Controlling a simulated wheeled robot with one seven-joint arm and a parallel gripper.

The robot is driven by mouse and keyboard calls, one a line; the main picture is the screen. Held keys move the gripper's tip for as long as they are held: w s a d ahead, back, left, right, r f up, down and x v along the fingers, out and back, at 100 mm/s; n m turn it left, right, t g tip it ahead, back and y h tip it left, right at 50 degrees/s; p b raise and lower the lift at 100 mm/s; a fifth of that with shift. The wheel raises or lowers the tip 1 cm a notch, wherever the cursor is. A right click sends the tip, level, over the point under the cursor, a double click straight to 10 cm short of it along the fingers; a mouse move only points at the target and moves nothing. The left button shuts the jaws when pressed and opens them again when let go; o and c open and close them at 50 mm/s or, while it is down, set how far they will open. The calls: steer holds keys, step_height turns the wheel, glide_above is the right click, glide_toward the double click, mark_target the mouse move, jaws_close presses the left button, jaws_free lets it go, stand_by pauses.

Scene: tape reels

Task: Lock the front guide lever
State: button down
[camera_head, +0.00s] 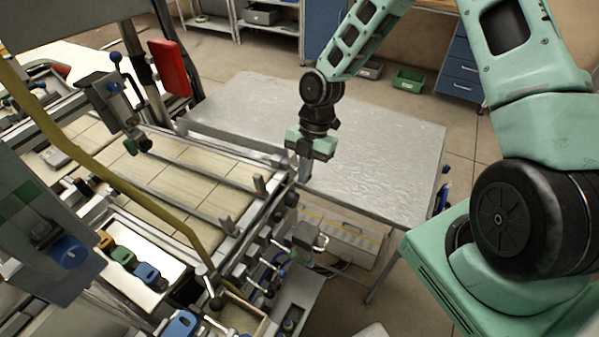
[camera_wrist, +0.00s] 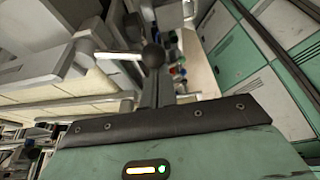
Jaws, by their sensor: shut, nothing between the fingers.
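My gripper (camera_head: 305,172) points down at the right end of the machine frame, beside the near edge of the grey table. Its fingers are together and empty. In the wrist view the fingers (camera_wrist: 160,92) stick out from the dark palm edge. A pale lever rod (camera_wrist: 118,56) with a dark ball knob (camera_wrist: 152,56) shows just beyond the fingertips; whether they touch it I cannot tell. In the head view several small levers with ball knobs sit along the machine's front right side, one of them at the lower middle (camera_head: 215,303). Which is the front guide lever is not clear.
The machine frame (camera_head: 185,205) with rails and upright posts fills the left. A yellow bar (camera_head: 100,160) crosses it. The grey table (camera_head: 390,150) is bare behind my gripper. Coloured clips (camera_head: 122,255) lie in a white tray at lower left.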

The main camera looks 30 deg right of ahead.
steer(key=d+n, duration=0.1)
steer(key=d+n+p, duration=0.1)
steer(key=shift+w+n+g+h, duration=0.3)
steer(key=shift+w+n+g, duration=0.05)
steer(key=shift+n+g, duration=0.05)
steer(key=shift+w+d+n+g+h, duration=0.3)
steer(key=shift+w+d+n, duration=0.5)
steer(key=shift+n, duration=0.35)
steer(key=shift+w+d+n+g+h, duration=0.3)
steer(key=shift+w+d+n, duration=0.3)
steer(key=shift+d+n, duration=0.45)
steer(key=shift+a, duration=0.15)
